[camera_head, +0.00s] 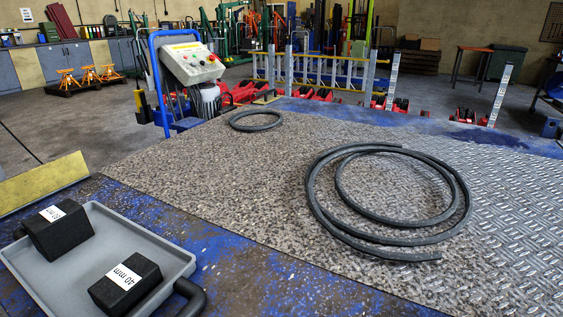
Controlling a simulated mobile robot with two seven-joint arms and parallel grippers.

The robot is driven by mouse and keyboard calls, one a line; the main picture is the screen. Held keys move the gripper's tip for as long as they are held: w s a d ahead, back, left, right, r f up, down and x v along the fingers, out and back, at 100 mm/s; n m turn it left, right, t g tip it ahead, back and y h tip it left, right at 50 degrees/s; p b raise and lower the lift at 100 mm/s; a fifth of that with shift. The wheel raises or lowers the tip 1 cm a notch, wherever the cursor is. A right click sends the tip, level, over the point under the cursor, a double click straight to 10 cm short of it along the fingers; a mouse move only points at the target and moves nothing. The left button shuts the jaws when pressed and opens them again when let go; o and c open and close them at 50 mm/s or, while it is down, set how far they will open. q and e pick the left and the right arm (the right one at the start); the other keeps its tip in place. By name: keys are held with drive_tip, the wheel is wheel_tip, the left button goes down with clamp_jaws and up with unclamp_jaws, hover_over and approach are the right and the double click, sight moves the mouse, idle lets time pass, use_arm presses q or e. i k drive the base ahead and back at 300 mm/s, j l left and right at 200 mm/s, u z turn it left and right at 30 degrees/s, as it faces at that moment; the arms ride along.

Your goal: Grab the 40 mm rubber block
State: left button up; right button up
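The 40 mm rubber block (113,292) is black with a white label reading "40 mm", which appears upside down. It lies in the front right part of a grey tray (150,243) at the lower left. A second, larger black block (62,232) with a white label, hard to read, sits behind and to its left in the same tray. The two blocks are apart. Neither of my grippers shows in the head view.
The tray has a dark handle (191,298) at its right end. A yellow plate (40,182) rises left of the tray. A control box (192,63) stands beyond.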

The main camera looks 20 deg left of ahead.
sight(125, 286)
drive_tip(key=j+u, duration=0.1)
drive_tip(key=u, duration=0.3)
drive_tip(key=j+u, duration=0.15)
drive_tip(key=u, duration=0.25)
drive_tip(key=j+u, duration=0.15)
drive_tip(key=u, duration=0.25)
